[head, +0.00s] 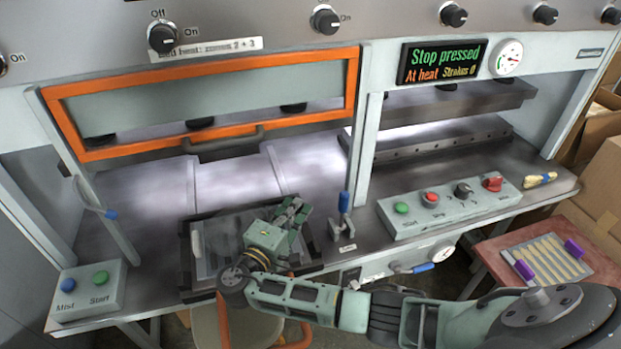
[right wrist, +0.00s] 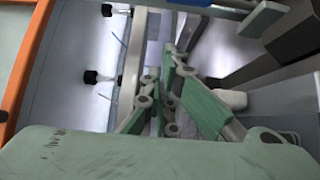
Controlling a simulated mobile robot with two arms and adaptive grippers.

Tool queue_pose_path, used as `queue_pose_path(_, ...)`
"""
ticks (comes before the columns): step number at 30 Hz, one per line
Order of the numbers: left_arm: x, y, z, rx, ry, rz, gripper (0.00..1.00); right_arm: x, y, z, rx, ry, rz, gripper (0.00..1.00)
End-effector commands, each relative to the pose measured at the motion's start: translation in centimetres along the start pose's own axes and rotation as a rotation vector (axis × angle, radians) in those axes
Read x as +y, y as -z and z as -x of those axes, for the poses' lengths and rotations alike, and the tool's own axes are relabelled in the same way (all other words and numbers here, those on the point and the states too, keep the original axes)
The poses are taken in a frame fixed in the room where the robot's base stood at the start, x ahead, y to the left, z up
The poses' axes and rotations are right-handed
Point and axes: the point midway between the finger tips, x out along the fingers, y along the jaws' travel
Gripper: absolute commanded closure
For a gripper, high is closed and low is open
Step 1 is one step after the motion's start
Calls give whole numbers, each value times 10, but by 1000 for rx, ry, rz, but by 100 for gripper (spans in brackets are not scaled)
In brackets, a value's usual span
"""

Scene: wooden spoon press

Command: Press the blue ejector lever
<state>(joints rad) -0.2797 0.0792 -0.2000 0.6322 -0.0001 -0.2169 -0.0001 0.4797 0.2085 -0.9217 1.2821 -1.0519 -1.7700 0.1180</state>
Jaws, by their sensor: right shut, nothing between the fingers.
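A small upright lever with a blue grip (head: 344,202) stands on the machine deck, with a small label below it too small to read. A second blue handle (head: 419,268) lies level on the front face below the deck. A third blue-tipped handle (head: 110,214) is on the left post. Which one is the ejector lever I cannot tell. My right gripper (head: 296,212) is shut and empty, above the dark tray, just left of the upright lever and apart from it. Its green fingers also show in the right wrist view (right wrist: 180,98). My left gripper is not in view.
A dark tray (head: 186,262) is beneath my right gripper. An orange-framed guard (head: 352,90) is raised behind. A button box (head: 385,212) sits right of the upright lever, a two-button box (head: 75,303) at front left. The display (head: 445,60) reads "Stop pressed".

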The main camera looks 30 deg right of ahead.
Motion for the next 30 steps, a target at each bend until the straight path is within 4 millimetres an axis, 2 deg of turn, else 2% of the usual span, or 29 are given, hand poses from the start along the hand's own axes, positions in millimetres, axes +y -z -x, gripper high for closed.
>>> queue_pose_path(5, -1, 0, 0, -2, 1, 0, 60, -1, 3, 5, 4, 8, -4, 100)
queue_pose_path(12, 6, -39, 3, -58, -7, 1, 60, 0, 3, 4, 4, 7, -4, 100)
queue_pose_path(16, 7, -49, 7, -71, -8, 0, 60, 1, 3, -5, 3, 5, -3, 100)
queue_pose_path(20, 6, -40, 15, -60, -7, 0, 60, 3, 2, -25, 1, 4, -2, 100)
queue_pose_path(26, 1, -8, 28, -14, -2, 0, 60, 4, 2, -68, 1, 4, 0, 100)
queue_pose_path(30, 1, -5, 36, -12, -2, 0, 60, 3, 2, -99, 1, 4, -1, 100)
